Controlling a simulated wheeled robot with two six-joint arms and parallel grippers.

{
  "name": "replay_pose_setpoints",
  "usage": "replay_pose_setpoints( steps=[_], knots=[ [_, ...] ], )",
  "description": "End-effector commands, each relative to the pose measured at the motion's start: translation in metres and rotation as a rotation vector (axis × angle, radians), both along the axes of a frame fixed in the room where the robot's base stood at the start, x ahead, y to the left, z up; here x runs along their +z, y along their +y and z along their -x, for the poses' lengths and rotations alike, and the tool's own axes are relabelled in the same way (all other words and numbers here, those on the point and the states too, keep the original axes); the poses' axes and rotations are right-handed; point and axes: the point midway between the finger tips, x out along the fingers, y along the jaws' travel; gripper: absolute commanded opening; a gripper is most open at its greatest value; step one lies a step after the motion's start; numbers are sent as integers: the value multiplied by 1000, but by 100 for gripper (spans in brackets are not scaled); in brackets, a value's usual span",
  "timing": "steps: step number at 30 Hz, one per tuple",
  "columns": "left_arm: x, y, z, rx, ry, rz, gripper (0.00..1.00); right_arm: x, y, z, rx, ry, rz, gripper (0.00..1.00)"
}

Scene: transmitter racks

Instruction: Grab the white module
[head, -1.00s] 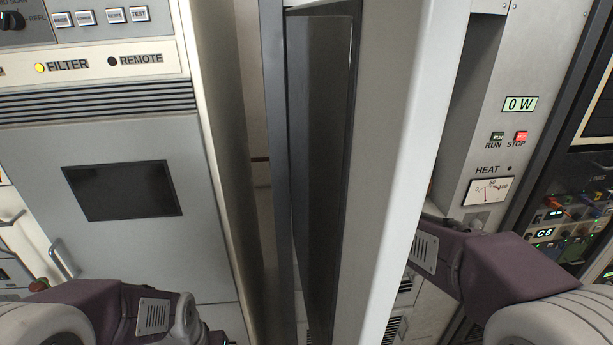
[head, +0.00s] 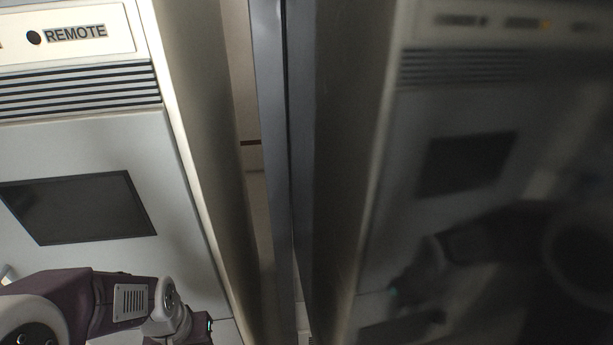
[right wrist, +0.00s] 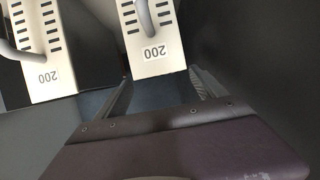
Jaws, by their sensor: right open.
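Two white modules show in the right wrist view. One white module (right wrist: 147,32) is near the top middle, with a grey curved handle, black vent slots and a "200" label that reads upside down. A second white module (right wrist: 42,72) of the same kind is at the left. My right gripper (right wrist: 160,74) is open, its fingers pointing at the middle module, one on either side of its near end. Whether they touch it I cannot tell. The head view shows neither module nor my right gripper. My left arm is at its lower left; its fingers are out of frame.
In the head view a grey cabinet (head: 90,150) with a dark screen (head: 78,207) fills the left. A dark glossy panel (head: 480,290) fills the right, reflecting the cabinet and an arm. A grey upright edge (head: 272,150) stands between, beside a narrow gap.

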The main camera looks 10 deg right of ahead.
Motion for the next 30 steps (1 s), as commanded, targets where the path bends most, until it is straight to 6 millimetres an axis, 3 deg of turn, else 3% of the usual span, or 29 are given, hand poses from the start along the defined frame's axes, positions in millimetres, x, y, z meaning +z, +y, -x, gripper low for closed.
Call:
replay_pose_setpoints(
  steps=[8, 16, 24, 25, 30],
  knots=[
    [0, 0, 0, 0, 0, 0, 36, -16, 6, -42, 1, 1, 3, 81],
    [0, 0, 0, 0, 0, 0, 36, -17, 7, -46, 1, 0, 2, 81],
    [0, 0, 0, 0, 0, 0, 36, -17, 7, -46, 1, 0, 2, 6],
    [0, 0, 0, 0, 0, 0, 36, -17, 7, -46, 1, 0, 2, 0],
    [0, 0, 0, 0, 0, 0, 36, -14, 7, -47, 0, -8, 2, 0]
  ],
)
